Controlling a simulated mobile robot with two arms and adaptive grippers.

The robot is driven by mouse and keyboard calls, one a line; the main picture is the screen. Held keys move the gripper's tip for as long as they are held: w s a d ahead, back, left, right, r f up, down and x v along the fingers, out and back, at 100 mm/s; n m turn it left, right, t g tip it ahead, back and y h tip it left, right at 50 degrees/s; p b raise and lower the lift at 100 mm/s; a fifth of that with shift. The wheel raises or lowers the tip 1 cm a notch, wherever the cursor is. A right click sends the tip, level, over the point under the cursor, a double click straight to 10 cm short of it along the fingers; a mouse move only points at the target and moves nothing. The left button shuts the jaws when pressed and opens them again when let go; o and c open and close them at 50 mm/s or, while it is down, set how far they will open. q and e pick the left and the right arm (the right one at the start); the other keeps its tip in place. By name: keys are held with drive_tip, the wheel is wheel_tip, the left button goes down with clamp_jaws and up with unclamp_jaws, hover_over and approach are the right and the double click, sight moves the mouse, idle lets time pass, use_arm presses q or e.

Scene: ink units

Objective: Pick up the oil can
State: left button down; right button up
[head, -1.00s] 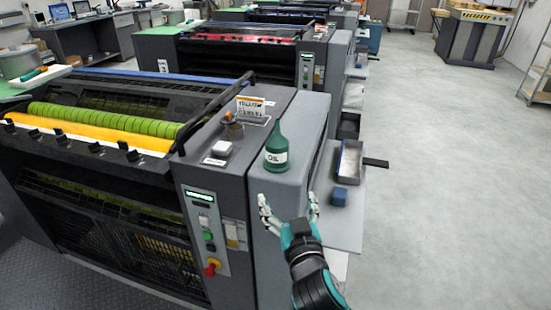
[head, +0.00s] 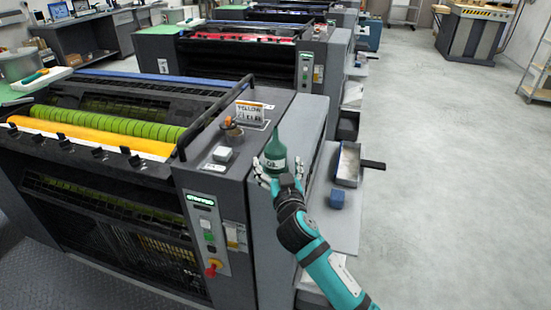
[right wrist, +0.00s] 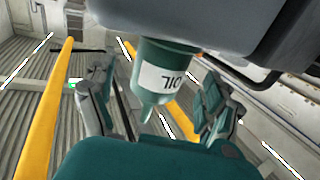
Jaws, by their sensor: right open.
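The green oil can (head: 275,151) with a white label reading "OIL" stands upright on the grey top of the press's right side unit. My right gripper (head: 277,172) is open, with its fingers at the near side of the can's lower body. In the right wrist view the oil can (right wrist: 164,78) appears upside down, between the two open fingers of the right gripper (right wrist: 158,100). I cannot tell whether either finger touches the can. My left gripper is not in view.
A sign card (head: 250,112), a small pot (head: 231,128) and a white box (head: 222,154) sit on the press housing left of the can. A grey tray (head: 348,164) and a blue block (head: 337,198) lie on the shelf to the right. Open floor lies further right.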

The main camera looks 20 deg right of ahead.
sight(277, 164)
drive_tip(key=w, duration=0.3)
drive_tip(key=shift+w+d+p, duration=0.25)
drive_tip(key=shift+w+p, duration=0.05)
drive_tip(key=shift+w, duration=0.05)
drive_tip(key=c, duration=1.6)
